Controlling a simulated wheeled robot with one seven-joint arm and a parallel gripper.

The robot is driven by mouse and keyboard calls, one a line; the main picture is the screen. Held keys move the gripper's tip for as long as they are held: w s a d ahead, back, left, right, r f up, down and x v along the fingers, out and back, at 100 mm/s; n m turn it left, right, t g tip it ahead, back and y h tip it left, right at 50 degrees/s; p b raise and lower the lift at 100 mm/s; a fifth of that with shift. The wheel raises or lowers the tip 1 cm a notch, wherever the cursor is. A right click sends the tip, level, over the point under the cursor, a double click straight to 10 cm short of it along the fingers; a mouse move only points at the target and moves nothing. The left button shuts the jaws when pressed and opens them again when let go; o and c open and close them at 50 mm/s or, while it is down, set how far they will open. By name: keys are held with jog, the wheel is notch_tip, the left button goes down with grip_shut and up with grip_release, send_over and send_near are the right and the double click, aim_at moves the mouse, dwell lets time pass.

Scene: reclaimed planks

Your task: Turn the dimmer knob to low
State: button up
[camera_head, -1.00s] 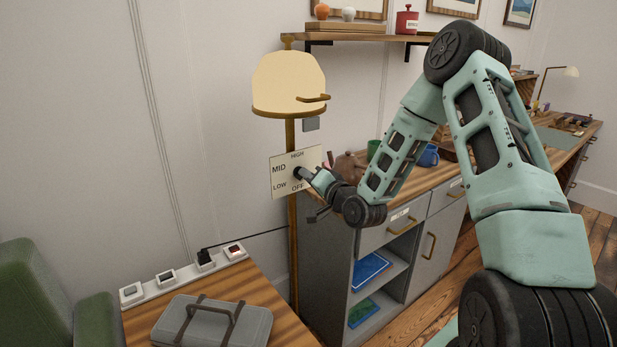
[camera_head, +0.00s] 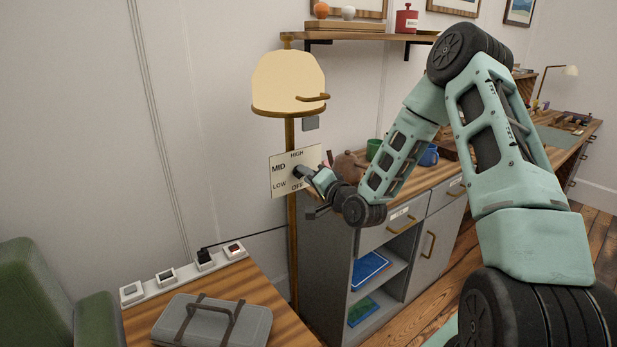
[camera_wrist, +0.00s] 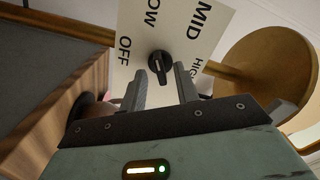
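The dimmer plate (camera_head: 281,176) is a pale square panel marked HIGH, MID, LOW and OFF, fixed to the brass lamp post. Its dark round knob (camera_wrist: 160,64) has a raised grip with a light mark. The mark is too small to tell its setting. My gripper (camera_wrist: 160,80) is open, with one finger on each side in front of the knob. A gap shows between the fingers, and I cannot tell whether either touches the knob. In the head view my gripper (camera_head: 305,174) is at the plate and mostly hides the knob.
The lamp's cream shade (camera_head: 288,82) is above the plate. A grey cabinet (camera_head: 330,260) with a wooden top stands right of the post. A grey case (camera_head: 213,322) lies on a wooden table, with a power strip (camera_head: 184,275) behind it. A wall shelf (camera_head: 360,37) is above.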

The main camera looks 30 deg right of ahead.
jog(key=shift+s, duration=0.1)
jog(key=s+p, duration=0.9)
jog(key=s, duration=0.8)
jog(key=shift+d, duration=0.3)
jog(key=shift+s, duration=0.1)
